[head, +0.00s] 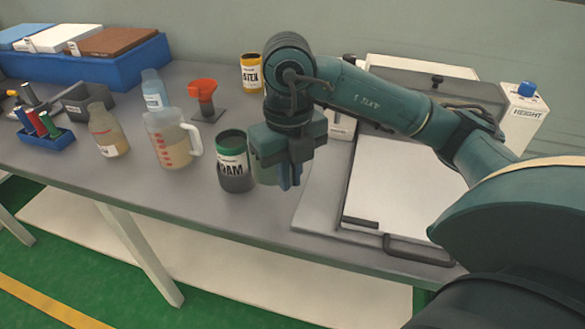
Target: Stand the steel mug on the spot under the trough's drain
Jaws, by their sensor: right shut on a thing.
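My right gripper (290,176) points down over the front part of the table. I cannot make out a steel mug elsewhere. No trough, drain or marked spot can be made out in this view. My left gripper is out of view.
A dark jar with a green rim (235,174) stands just left of the gripper. A flat white-topped device (395,195) lies to the right.

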